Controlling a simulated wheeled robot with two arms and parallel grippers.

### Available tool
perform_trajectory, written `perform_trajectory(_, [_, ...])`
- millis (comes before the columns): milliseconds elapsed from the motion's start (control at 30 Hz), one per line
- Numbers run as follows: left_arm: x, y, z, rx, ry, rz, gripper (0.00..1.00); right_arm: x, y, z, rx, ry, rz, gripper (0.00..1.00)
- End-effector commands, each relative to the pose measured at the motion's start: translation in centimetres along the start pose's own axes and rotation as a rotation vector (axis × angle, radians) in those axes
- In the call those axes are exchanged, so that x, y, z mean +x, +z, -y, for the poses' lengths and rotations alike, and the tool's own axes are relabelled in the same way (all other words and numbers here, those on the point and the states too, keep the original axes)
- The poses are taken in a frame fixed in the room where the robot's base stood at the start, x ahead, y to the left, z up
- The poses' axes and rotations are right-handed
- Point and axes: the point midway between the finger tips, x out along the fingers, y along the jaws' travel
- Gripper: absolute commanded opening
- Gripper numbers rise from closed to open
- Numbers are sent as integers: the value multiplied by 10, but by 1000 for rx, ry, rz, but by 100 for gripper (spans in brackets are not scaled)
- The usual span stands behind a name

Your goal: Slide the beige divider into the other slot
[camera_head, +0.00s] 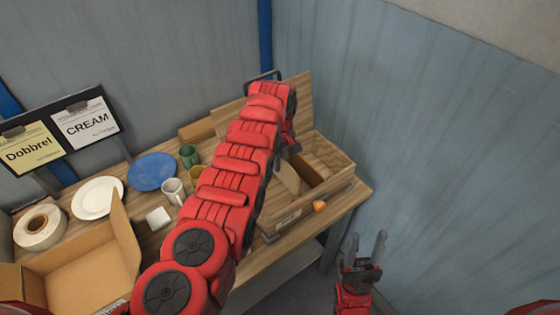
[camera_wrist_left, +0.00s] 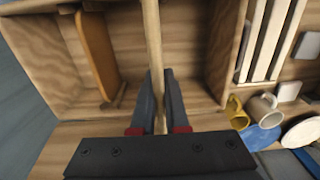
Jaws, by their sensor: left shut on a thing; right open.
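The wooden box (camera_head: 340,183) stands at the right end of the table, with its inside partly hidden by my left arm. The beige divider (camera_head: 288,178) shows in it beside my arm. In the left wrist view the divider (camera_wrist_left: 153,40) is a thin upright panel seen edge-on, running between the fingers of my left gripper (camera_wrist_left: 159,85), which is shut on it. Slot edges are not clear. My right gripper (camera_head: 368,250) is open and empty, low in front of the table's right end, away from the box.
An orange-brown panel (camera_wrist_left: 97,50) stands inside the box, left of the divider in the wrist view. A small orange piece (camera_head: 319,207) is at the box's front. Cups, a blue plate (camera_head: 152,171), a white plate (camera_head: 97,198) and a cardboard box (camera_head: 95,262) are to the left.

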Motion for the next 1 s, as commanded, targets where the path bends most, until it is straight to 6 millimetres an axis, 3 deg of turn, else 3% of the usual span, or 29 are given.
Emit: perform_trajectory(1000, [71,1,0,1,-1,1,0,-65,11,3,0,0,0,47])
